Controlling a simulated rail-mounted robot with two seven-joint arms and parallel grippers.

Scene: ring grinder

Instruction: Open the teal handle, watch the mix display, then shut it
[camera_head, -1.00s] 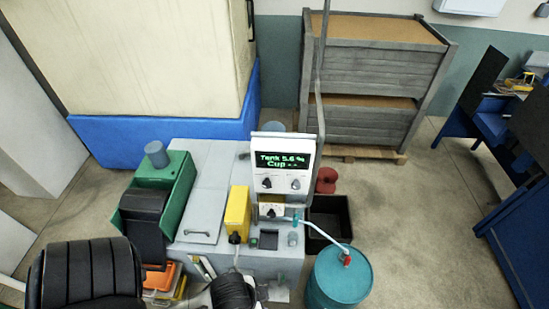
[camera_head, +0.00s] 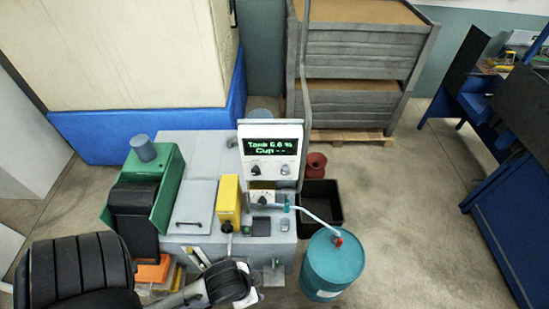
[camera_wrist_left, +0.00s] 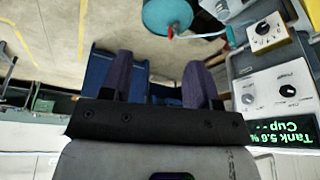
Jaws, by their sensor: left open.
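The mix display (camera_head: 271,146) on the white panel reads "Tank 5.6 %" and "Cup --" in green. It also shows upside down at the right of the left wrist view (camera_wrist_left: 284,132). The small teal handle (camera_head: 286,204) is by the pale hose, below the panel; in the left wrist view it shows near the top (camera_wrist_left: 230,38). My left gripper (camera_wrist_left: 160,62) is open, with nothing between its dark fingers. In the head view its arm comes in at the bottom left, and the gripper is low in front of the machine, apart from the handle. My right gripper is not in view.
A teal drum (camera_head: 333,268) stands at the machine's right, with the hose running to its red fitting. A yellow box (camera_head: 229,200) and a green grinder unit (camera_head: 172,180) sit left of the panel. A black bin (camera_head: 321,200) is behind the drum. Floor at right is clear.

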